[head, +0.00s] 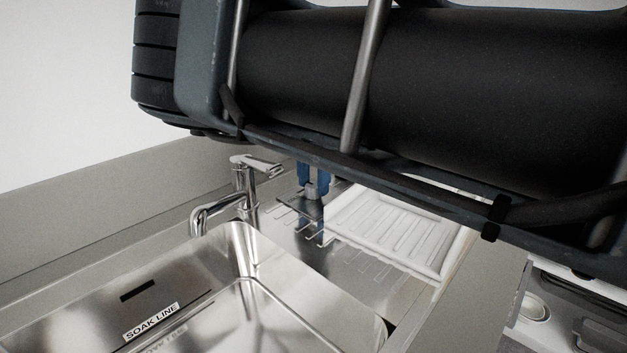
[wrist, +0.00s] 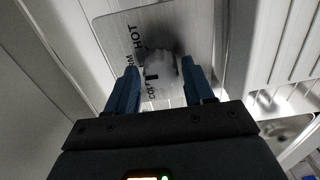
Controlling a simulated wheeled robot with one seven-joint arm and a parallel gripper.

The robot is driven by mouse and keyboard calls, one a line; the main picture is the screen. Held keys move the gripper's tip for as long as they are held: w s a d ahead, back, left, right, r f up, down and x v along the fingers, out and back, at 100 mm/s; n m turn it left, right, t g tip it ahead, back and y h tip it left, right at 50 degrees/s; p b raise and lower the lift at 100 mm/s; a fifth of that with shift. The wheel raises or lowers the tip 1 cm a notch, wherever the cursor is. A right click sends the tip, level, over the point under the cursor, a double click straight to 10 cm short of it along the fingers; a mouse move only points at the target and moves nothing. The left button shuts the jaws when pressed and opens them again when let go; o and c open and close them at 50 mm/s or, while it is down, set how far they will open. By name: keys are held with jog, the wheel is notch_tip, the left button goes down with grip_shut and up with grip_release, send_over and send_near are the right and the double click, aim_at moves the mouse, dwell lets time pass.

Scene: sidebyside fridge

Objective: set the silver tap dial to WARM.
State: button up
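The silver tap dial (wrist: 160,68) shows in the wrist view as a pale, blurred knob on a metal plate (wrist: 200,22). The word HOT is readable on the plate; WARM and COLD are partly covered by the dial and a finger. I cannot tell which label the dial points at. My gripper (wrist: 160,80) has its two blue fingers on either side of the dial, with a narrow gap seeming to show at each side. In the head view my gripper (head: 312,180) points down beside the tap (head: 247,195), with a small silver piece between the fingers.
A steel sink (head: 200,285) with a SOAK LINE label lies at the front left. A white ribbed drying tray (head: 395,225) sits just right of my gripper. A wall stands behind. My arm fills the upper right of the head view.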

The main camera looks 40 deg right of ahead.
aim_at(314, 184)
jog(key=shift+o, duration=0.8)
notch_tip(314, 184, up, 8)
jog(key=shift+f+b, duration=0.1)
jog(key=shift+b, duration=0.2)
